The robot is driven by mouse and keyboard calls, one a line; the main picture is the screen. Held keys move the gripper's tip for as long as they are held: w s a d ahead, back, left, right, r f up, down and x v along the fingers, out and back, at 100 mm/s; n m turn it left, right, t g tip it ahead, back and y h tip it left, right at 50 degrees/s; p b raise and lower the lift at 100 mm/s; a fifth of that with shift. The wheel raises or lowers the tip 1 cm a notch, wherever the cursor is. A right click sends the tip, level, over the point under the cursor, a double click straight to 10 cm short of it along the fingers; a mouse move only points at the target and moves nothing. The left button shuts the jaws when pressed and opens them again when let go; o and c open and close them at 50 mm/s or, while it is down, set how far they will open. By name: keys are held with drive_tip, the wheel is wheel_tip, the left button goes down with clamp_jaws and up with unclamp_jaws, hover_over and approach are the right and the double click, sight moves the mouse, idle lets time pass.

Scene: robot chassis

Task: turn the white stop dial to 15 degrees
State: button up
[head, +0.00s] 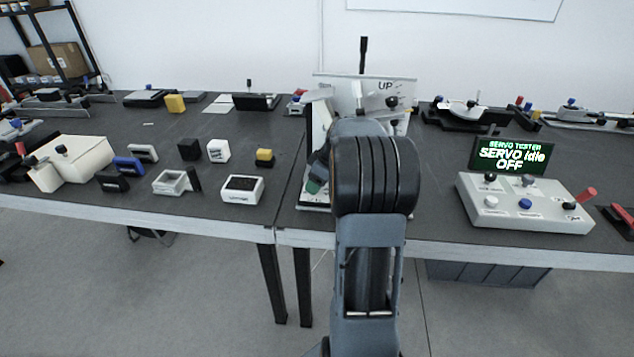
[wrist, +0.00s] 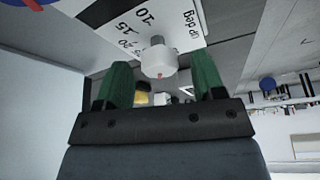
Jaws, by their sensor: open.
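The white stop dial (wrist: 158,60) shows in the wrist view as a short white knob with a small red mark on its near face. A white scale plate (wrist: 185,15) with angle numbers and a "deg" label lies behind it, turned over in this view. My gripper (wrist: 162,72) has two green fingers, spread apart. The dial appears between the fingertips, with a visible gap on each side; I cannot tell the depth. In the head view my arm hides the dial and most of the gripper. The white panel marked "UP" (head: 385,86) shows behind my arm.
A servo tester box (head: 525,205) with knobs and a lit screen stands on the right. Several small blocks and a white display box (head: 242,190) are on the left table. A black lever (head: 363,55) rises above the panel.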

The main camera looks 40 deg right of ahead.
drive_tip(key=shift+f, duration=0.15)
drive_tip(key=c, duration=0.9)
